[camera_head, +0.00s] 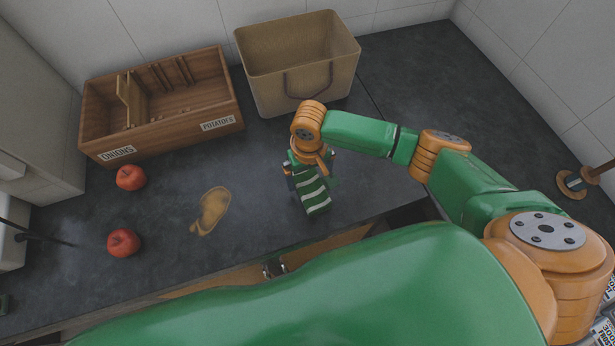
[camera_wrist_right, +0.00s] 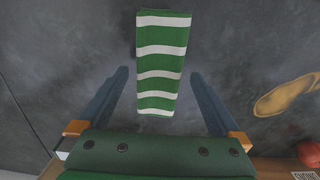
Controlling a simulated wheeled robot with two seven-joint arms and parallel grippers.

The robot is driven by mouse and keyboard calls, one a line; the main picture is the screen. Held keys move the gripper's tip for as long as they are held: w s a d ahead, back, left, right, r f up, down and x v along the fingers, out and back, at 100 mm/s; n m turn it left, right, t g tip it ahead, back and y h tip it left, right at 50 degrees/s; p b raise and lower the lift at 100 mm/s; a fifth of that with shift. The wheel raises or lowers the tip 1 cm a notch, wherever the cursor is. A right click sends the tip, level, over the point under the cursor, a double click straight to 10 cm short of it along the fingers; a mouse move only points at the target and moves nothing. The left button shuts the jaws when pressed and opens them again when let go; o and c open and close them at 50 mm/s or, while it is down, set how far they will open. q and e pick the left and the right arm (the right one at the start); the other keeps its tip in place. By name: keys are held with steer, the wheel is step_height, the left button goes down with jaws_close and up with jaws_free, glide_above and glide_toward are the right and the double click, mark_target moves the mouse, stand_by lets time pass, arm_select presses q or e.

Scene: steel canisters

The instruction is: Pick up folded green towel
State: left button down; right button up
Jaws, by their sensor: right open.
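The folded green towel (camera_head: 313,197) has white stripes and lies on the dark countertop. My right gripper (camera_head: 306,179) is over the towel's far part in the head view and hides some of it. In the right wrist view the towel (camera_wrist_right: 162,62) lies ahead, its near end between the two open fingers of the gripper (camera_wrist_right: 161,82). The fingers stand apart on either side with gaps to the towel. Nothing is held. My left gripper does not show.
A wooden crate (camera_head: 168,128) with potatoes and onions labels and a tan bin (camera_head: 300,95) stand at the back. Two red apples (camera_head: 131,177) (camera_head: 123,242) and a tan flat item (camera_head: 212,209) lie left of the towel. A paper towel holder base (camera_head: 577,183) is at right.

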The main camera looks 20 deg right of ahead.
mark_target(308, 178)
step_height(308, 178, down, 2)
steer(key=shift+w+f, duration=0.1)
steer(key=shift+f, duration=0.1)
steer(key=shift+w+f, duration=0.2)
steer(key=shift+w, duration=0.25)
steer(key=shift+s+r, duration=0.15)
steer(key=shift+s, duration=0.1)
steer(key=c, duration=1)
steer(key=shift+c, duration=0.9)
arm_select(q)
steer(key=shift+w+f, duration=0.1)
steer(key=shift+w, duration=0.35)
arm_select(e)
steer(key=shift+w, duration=0.1)
